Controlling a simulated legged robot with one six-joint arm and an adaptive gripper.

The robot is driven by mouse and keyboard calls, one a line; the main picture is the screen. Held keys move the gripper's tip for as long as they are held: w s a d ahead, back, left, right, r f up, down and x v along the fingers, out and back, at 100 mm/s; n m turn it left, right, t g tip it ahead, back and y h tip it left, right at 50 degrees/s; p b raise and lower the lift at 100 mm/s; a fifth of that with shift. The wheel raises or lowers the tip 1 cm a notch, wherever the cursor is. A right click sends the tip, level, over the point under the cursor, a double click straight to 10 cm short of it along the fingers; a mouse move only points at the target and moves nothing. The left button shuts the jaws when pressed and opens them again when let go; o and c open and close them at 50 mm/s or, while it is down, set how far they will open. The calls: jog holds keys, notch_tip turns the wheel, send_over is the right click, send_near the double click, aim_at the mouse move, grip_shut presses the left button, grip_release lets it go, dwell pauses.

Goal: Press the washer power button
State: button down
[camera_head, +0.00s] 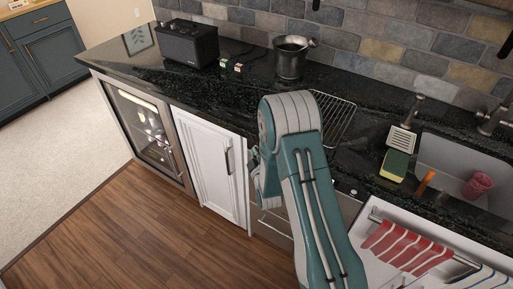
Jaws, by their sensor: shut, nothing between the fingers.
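A stainless-steel appliance front (272,231), which looks like the washer, sits under the black counter between a white cabinet and the sink cabinet. My teal and grey arm covers much of it, and I cannot make out a power button. My arm rises from the bottom of the view, bends above the counter's front edge and reaches down in front of the appliance. My gripper's fingers are hidden behind the arm, so their contact with anything cannot be seen.
The black counter (150,77) holds a black speaker (187,43), a dark pot (290,58), a wire rack (333,118) and a sponge (395,164). A white cabinet (207,166) and a glass-door cooler (145,128) stand left. Red-striped towels (405,247) hang right. Wooden floor (130,230) is clear.

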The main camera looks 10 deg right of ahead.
jog(key=s+a, duration=0.4)
jog(key=shift+a, duration=0.3)
jog(key=shift+s, duration=0.1)
dwell(0.4)
jog(key=s+d+r+m+g, duration=0.1)
jog(key=s+r+m+g, duration=0.15)
jog(key=r, duration=0.65)
jog(key=s+d+r+m+g, duration=0.1)
jog(key=s+r+m+g, duration=0.15)
jog(key=r, duration=0.65)
jog(key=s+d+r+m+g, duration=0.1)
jog(key=s+r+m+g, duration=0.1)
jog(key=s, duration=1.1)
jog(key=s+d+r+m+g, duration=0.2)
jog(key=s+r+g, duration=0.2)
jog(key=s+r, duration=0.3)
jog(key=s, duration=0.5)
jog(key=shift+s+d+m+g, duration=0.2)
jog(key=shift+s+m+g, duration=0.1)
jog(key=shift+s+m, duration=0.1)
jog(key=shift+r, duration=0.1)
